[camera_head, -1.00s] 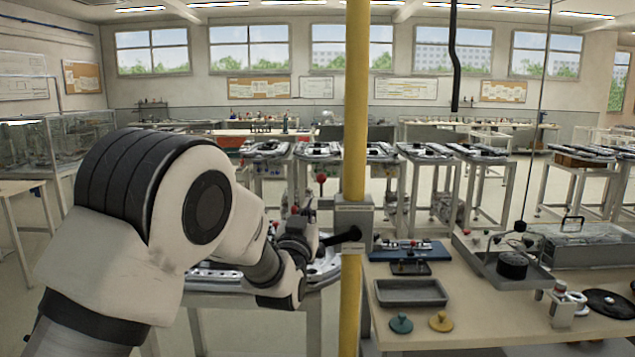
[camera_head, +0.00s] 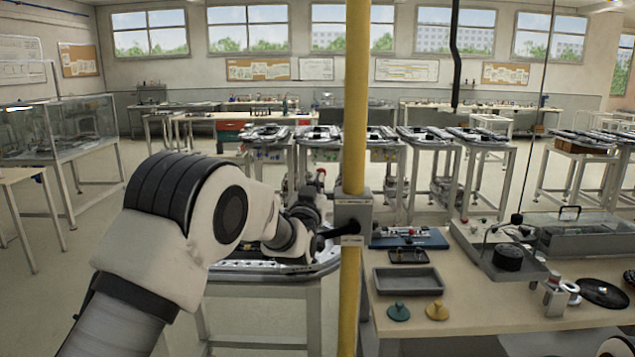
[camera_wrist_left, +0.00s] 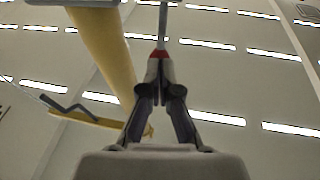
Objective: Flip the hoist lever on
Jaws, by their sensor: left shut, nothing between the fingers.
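A grey box (camera_head: 352,214) is fixed on the yellow post in the head view. A dark handle (camera_head: 338,233) with a knob-like end sticks out low on its left side. My left gripper (camera_head: 319,190) is just left of the box, partly hidden by its own arm. A small red knob (camera_head: 321,173) shows close to its tips. In the left wrist view the left gripper (camera_wrist_left: 159,60) is shut, its fingertips together at a red knob (camera_wrist_left: 160,53) on a thin grey rod; nothing is gripped. I cannot tell whether they touch.
The yellow post (camera_head: 354,100) stands upright in front of me. On the right a bench (camera_head: 480,315) bears a grey tray (camera_head: 408,281), a teal knob (camera_head: 398,311), a yellow knob (camera_head: 437,310) and other parts. Behind the gripper is a table with a curved metal track (camera_head: 270,266).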

